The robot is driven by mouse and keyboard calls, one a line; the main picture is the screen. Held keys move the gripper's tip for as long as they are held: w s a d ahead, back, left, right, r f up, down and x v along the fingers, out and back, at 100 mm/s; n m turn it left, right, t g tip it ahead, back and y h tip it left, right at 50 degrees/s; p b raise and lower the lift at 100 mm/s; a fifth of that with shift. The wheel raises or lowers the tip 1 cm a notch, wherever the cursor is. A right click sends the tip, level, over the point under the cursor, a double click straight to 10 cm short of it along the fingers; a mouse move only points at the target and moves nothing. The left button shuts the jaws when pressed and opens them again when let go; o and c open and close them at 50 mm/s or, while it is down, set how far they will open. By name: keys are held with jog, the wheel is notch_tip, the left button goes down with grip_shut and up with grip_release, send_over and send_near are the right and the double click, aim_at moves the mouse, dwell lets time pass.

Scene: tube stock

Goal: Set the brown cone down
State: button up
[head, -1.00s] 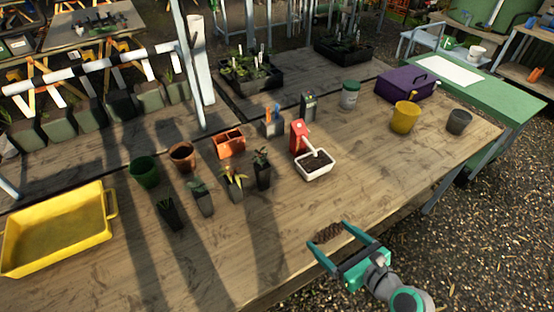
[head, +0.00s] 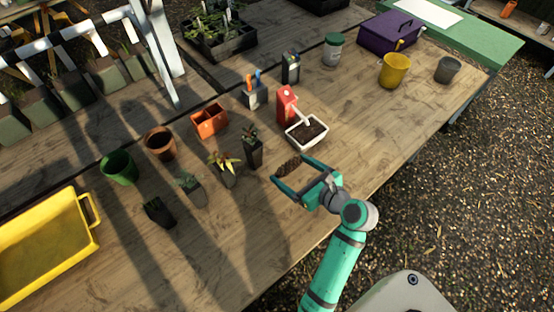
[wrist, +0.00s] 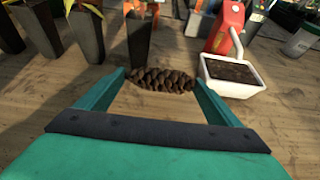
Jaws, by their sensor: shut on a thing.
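The brown cone (head: 288,168) is a scaly pine cone held lengthwise between the fingertips of my gripper (head: 291,176). In the wrist view the cone (wrist: 163,79) lies level across the gap between the two green fingers (wrist: 162,84), one at each end. My gripper is shut on it. The cone is over the wooden table (head: 240,260), just in front of the white tray of soil and the dark plant pots. I cannot tell whether it touches the table.
The white soil tray (head: 308,145) is close to the right of the cone. A dark pot with a plant (head: 253,154) stands just beyond it, left. A red box-like item (head: 287,105) is behind the tray. Bare table lies to the front left and right.

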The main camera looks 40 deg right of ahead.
aim_at(278, 163)
jog(key=x, duration=0.3)
jog(key=f+x, duration=0.1)
jog(key=x, duration=0.3)
jog(key=shift+w+f, duration=0.4)
jog(key=shift+f, duration=0.1)
jog(key=shift+f, duration=0.1)
jog(key=o, duration=0.9)
